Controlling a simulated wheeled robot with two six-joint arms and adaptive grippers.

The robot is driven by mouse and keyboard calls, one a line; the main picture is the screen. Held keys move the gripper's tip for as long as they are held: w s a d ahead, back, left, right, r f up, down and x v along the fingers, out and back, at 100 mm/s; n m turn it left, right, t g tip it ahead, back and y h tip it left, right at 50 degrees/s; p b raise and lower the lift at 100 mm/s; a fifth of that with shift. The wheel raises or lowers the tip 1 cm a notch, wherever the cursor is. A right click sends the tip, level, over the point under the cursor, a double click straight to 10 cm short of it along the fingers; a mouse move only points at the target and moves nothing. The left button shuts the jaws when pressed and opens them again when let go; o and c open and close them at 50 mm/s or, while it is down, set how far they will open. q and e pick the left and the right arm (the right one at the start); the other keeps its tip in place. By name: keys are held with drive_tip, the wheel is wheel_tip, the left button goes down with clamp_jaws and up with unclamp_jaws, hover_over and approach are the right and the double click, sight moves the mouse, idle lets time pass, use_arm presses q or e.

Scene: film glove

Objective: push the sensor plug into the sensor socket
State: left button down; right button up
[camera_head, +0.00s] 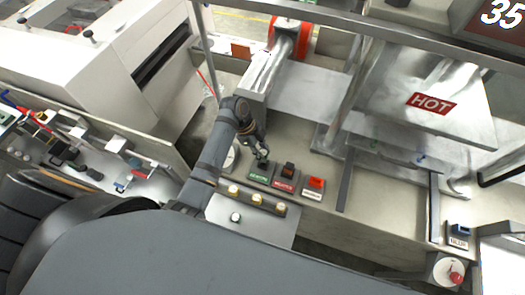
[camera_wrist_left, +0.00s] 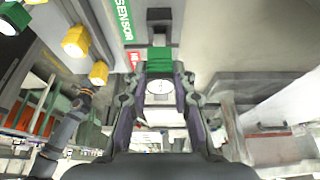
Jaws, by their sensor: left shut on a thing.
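My left gripper (camera_head: 262,154) is low over the panel at the green-labelled sensor socket (camera_head: 257,172). In the left wrist view the gripper (camera_wrist_left: 160,82) is shut on a green plug (camera_wrist_left: 160,57), the sensor plug. A dark grey block (camera_wrist_left: 159,20) lies just beyond the plug, beside the green SENSOR label (camera_wrist_left: 124,20). The plug and block overlap in this view, and I cannot tell whether the plug is seated. In the head view the fingers hide most of the plug. My right gripper is not in view.
A socket with a red label and dark plug (camera_head: 288,170) stands just right, then one with a red plug (camera_head: 316,183). A box with several lit buttons (camera_head: 256,199) is in front. The HOT metal press (camera_head: 425,85) stands farther right.

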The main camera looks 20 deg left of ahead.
use_arm(q)
drive_tip(key=shift+f+b, duration=0.8)
drive_tip(key=shift+f, duration=0.9)
drive_tip(key=c, duration=1)
unclamp_jaws()
drive_tip(key=shift+c, duration=0.2)
drive_tip(key=v, duration=1.2)
